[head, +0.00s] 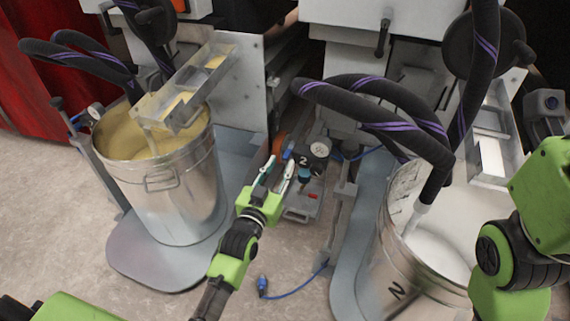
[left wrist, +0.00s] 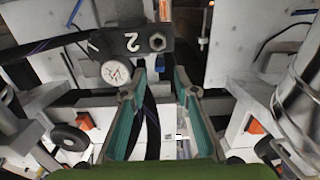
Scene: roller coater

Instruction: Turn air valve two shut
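The air unit marked 2 (head: 303,160) is a dark block with a round white gauge (head: 320,148), near the middle of the head view. A small blue part (head: 287,154) shows at its left end. In the left wrist view the block (left wrist: 133,43) appears upside down, with its gauge (left wrist: 116,73) and a hex fitting (left wrist: 157,41). My left gripper (head: 277,172) is open, its two fingers apart with nothing seen between them, just in front of and left of the block. Contact cannot be told. My right arm shows at the right, but its gripper is out of view.
A metal bucket of yellow coating (head: 155,155) stands left and a bucket of white coating (head: 437,255) right. Black hoses with purple stripes (head: 400,125) arch above. A blue air line (head: 295,292) lies on the floor. A narrow floor gap separates the two machines.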

